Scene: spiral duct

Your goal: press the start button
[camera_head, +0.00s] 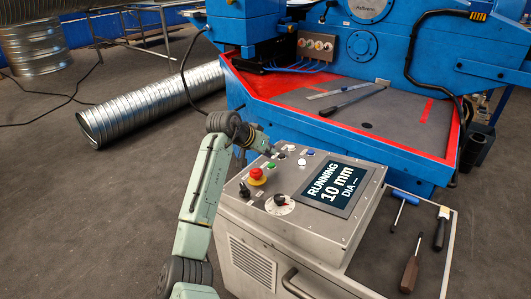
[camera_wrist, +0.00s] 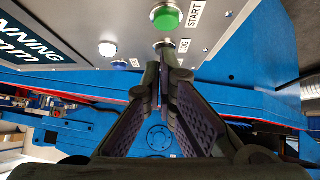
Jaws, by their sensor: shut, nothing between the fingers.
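The green start button (camera_wrist: 165,17), with a START label (camera_wrist: 195,14) beside it, shows at the top of the wrist view on the grey control panel. My gripper (camera_wrist: 167,56) is shut and empty, with its tips just below the green button in that picture. The tips partly cover a smaller button next to the JOG label (camera_wrist: 184,45). I cannot tell whether they touch the panel. In the head view my gripper (camera_head: 275,150) is at the far left edge of the control box (camera_head: 340,225). The display (camera_head: 337,189) reads RUNNING, 10 mm, DIA.
A red emergency knob (camera_head: 257,174) and a dial (camera_head: 281,202) stand on the panel. A white button (camera_wrist: 107,49) and a blue button (camera_wrist: 119,64) are near my fingers. The blue machine (camera_head: 400,60) stands behind. Tools, including a screwdriver (camera_head: 410,270), lie at right.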

